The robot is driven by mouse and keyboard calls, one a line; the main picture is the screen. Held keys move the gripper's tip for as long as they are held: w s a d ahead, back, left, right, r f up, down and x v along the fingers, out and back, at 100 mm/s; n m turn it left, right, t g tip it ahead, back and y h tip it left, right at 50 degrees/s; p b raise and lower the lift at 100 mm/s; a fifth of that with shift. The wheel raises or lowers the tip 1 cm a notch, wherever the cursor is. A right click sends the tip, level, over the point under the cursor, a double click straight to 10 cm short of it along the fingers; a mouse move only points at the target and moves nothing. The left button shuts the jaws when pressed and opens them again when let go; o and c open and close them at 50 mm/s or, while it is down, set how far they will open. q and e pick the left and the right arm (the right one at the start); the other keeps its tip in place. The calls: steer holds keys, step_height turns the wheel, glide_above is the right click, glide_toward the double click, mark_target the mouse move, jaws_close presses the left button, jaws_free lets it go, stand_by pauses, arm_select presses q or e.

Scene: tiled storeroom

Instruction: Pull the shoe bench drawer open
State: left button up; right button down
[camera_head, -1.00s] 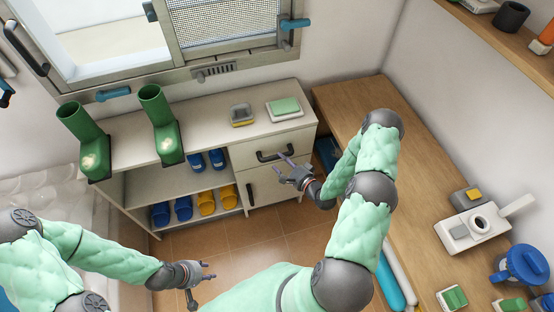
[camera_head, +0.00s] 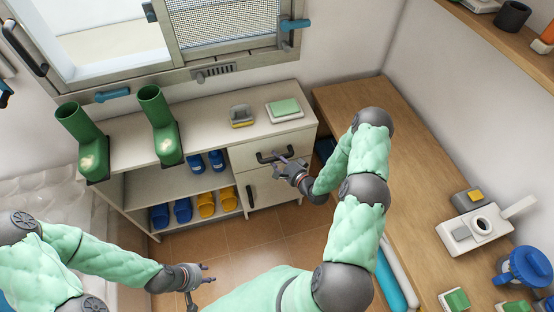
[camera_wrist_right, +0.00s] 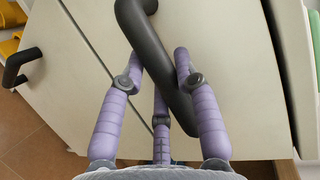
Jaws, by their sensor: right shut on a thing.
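The shoe bench (camera_head: 220,124) is a low white cabinet under the window. Its top right drawer (camera_head: 242,158) looks flush with the bench and has a dark bar handle (camera_head: 266,156). My right gripper (camera_head: 281,162) is at the right part of that handle. In the wrist view, the handle (camera_wrist_right: 158,62) runs between the purple fingers of my right gripper (camera_wrist_right: 160,78), which are shut on it. My left gripper (camera_head: 210,273) is open and empty above the floor, well away from the bench.
Green boots (camera_head: 165,140), a small grey and yellow box (camera_head: 241,116) and a green-topped block (camera_head: 284,108) stand on the bench. Blue and yellow slippers (camera_head: 206,204) sit on its open shelves. A wooden counter (camera_head: 345,100) lies to the right. Tiled floor in front is clear.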

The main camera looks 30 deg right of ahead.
steer(key=shift+s, duration=0.1)
steer(key=s+a, duration=0.2)
steer(key=s, duration=0.7)
steer(key=s+a+p, duration=0.1)
steer(key=s+a, duration=0.1)
steer(key=s, duration=0.7)
steer(key=shift+s+a, duration=0.3)
steer(key=shift+s, duration=0.05)
steer(key=c, duration=0.9)
jaws_free()
steer(key=shift+s, duration=0.1)
steer(key=v, duration=1.2)
